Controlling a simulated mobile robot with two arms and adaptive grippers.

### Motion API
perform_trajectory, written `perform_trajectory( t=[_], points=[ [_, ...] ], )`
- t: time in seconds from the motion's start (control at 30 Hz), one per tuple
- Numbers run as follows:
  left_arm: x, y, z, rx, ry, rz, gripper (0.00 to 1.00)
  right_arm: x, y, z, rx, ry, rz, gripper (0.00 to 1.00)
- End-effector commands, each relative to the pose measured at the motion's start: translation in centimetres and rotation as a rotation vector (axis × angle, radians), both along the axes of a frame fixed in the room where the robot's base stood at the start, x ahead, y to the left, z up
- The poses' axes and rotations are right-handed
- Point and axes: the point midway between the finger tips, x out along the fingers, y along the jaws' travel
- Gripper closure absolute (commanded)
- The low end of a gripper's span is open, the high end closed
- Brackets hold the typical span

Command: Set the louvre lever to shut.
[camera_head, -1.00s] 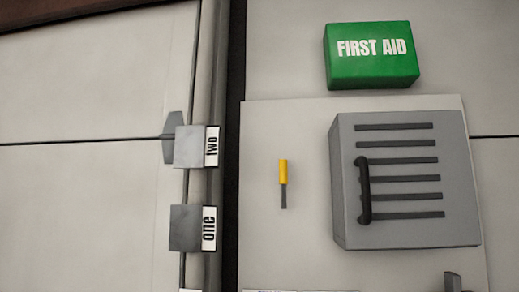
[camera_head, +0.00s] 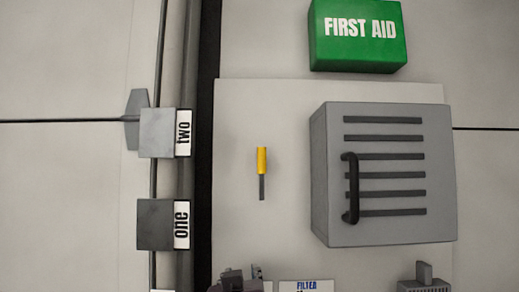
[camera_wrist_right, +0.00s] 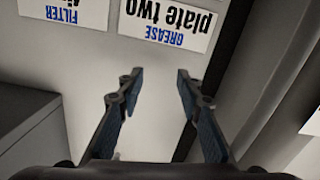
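A small lever (camera_head: 262,173) with a yellow upper part and a dark lower part is on the pale panel, left of the grey louvred box (camera_head: 385,228). It stands vertical, yellow end up. No marking naming its positions is readable beside it. The box has several dark horizontal slats and a black vertical handle (camera_head: 352,190) at its left. My right gripper (camera_wrist_right: 160,80) is open and empty in the right wrist view, its fingers apart and pointing toward a pale surface. The lever does not show there. My left gripper is not in view.
Grey blocks labelled two (camera_head: 158,133) and one (camera_head: 156,225) line the vertical edge at left. A green first aid box (camera_head: 357,35) is above. Fixtures (camera_head: 424,280) and a filter label (camera_head: 306,286) show at the bottom. Upside-down labels (camera_wrist_right: 165,22) show in the right wrist view.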

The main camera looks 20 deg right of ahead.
Motion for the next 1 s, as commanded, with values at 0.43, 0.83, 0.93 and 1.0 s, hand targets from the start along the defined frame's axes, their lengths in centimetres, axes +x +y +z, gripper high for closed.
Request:
perform_trajectory(
  t=[0.43,0.83,0.93,1.0],
  points=[
    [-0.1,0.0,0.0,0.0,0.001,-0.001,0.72,-4.6,-1.4,22.7,-0.011,-0.433,-0.151,0.67],
    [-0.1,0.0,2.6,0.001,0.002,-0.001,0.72,-2.9,-3.0,26.2,-0.011,-0.468,-0.169,0.67],
    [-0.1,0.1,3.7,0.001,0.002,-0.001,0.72,-1.7,-3.6,26.8,-0.011,-0.469,-0.169,0.67],
    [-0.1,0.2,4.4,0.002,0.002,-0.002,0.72,-0.9,-4.1,27.1,-0.011,-0.468,-0.169,0.67]
  ],
)
